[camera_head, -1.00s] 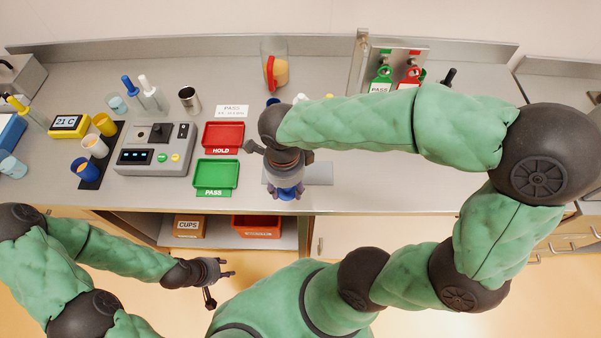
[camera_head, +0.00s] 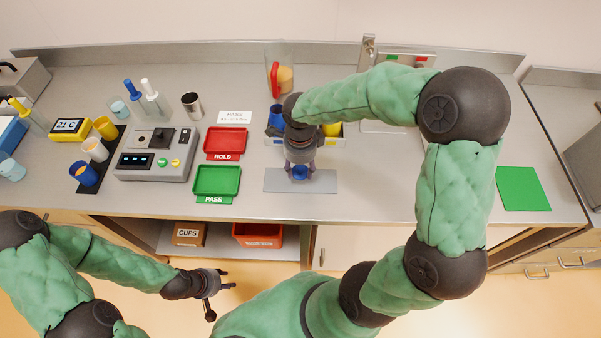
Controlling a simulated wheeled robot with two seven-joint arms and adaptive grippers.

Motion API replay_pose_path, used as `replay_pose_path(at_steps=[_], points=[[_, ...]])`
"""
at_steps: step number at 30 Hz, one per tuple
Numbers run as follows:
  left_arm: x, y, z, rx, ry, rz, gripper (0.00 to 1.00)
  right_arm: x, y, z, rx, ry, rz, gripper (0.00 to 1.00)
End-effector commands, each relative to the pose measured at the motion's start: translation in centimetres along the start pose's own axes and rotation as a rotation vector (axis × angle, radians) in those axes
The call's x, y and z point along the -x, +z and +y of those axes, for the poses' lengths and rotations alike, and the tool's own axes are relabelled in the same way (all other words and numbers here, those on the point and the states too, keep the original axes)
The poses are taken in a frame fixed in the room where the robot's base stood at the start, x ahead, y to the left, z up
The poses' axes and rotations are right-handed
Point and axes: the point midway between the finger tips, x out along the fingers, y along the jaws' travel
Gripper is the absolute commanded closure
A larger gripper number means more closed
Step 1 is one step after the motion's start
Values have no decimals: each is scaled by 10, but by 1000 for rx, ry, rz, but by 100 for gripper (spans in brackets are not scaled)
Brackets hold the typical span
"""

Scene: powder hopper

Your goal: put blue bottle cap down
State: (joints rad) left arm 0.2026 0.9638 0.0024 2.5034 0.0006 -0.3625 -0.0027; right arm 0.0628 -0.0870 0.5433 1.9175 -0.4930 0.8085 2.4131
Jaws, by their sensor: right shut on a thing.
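My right gripper (camera_head: 299,172) points down over the grey mat (camera_head: 322,182) near the front of the bench. It is shut on the blue bottle cap (camera_head: 300,173), which shows between its fingertips. From this high view I cannot tell whether the cap touches the mat. The gripper and wrist hide part of the mat and part of the bin behind. My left gripper (camera_head: 226,281) is in front of the bench, low and away from the objects, with its fingers apart and nothing between them.
A red HOLD tray (camera_head: 225,142) and a green PASS tray (camera_head: 217,180) lie left of the mat. A grey instrument (camera_head: 153,153) stands further left. A bin with coloured items (camera_head: 332,130) is behind the gripper. Bench space to the right, before a green sheet (camera_head: 523,189), is clear.

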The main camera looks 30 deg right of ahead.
Motion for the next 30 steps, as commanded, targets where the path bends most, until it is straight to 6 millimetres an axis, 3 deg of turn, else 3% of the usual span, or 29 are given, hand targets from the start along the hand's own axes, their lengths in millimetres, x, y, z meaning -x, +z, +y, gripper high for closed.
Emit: replay_pose_path(at_steps=[7, 20, 21, 22, 23, 30], points=[[-10, 0, -3, 0, 0, 0, 60, -34, -1, -2, 0, 2, 1, 74], [-14, -1, -5, 0, 0, 0, 60, -38, 0, -2, 0, 1, 0, 74], [-12, 0, -4, 0, 0, 0, 60, -37, 0, -2, 0, 1, 1, 40], [-12, 0, -4, 0, 0, 0, 60, -37, 0, -2, 0, 1, 1, 32], [-12, 0, -4, 0, 0, 0, 60, -36, 0, -2, 0, 1, 1, 28], [-12, 0, -4, 0, 0, 0, 60, -36, -1, -2, 0, 1, 1, 28]])
